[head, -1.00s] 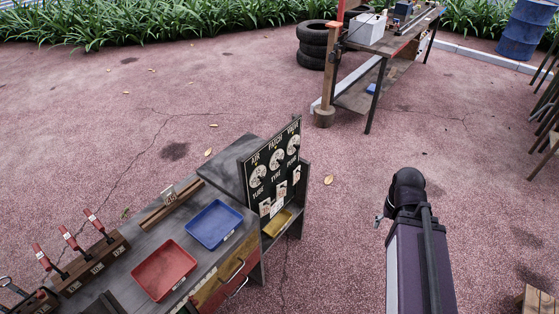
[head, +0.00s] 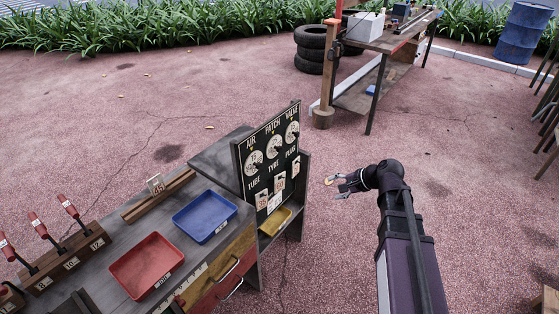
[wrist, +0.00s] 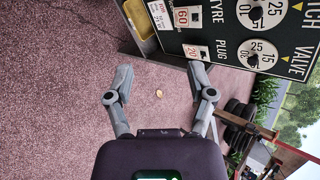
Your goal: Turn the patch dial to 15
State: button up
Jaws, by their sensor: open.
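The patch dial (head: 273,147) is the middle of three round white dials on an upright black board (head: 244,180). It also shows at the top edge of the wrist view (wrist: 262,12), partly cut off and turned sideways; its setting is too unclear to read. The air dial (head: 253,162) is to its left and the valve dial (head: 292,132) to its right; the valve dial also shows in the wrist view (wrist: 257,53). My gripper (head: 334,183) is open and empty, right of the board and apart from it. Both fingers show spread in the wrist view (wrist: 159,72).
The board stands at the end of a bench (head: 110,235) with a blue tray (head: 229,230) and a red tray (head: 120,267). Below the dials hang several number tags, and a yellow tray (head: 276,220) sits lower. Open paved ground lies right of the board.

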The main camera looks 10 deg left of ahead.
jog(key=w+a+f+m+t+y+b, duration=0.1)
jog(key=w+a+f+m+y+b, duration=0.1)
jog(key=w+a+m+y+b, duration=0.3)
jog(key=m+t+y+b, duration=0.3)
jog(key=m+b, duration=0.4)
jog(key=b, duration=0.1)
send_near(281, 150)
jog(key=shift+r+v, duration=0.1)
jog(key=shift+v, duration=0.75)
jog(key=shift+r+v, duration=0.15)
jog(key=shift+v, duration=0.65)
jog(key=shift+s, duration=0.15)
jog(key=x, duration=1.4)
jog(key=shift+f, duration=0.2)
jog(key=shift+d, duration=0.1)
grip_shut()
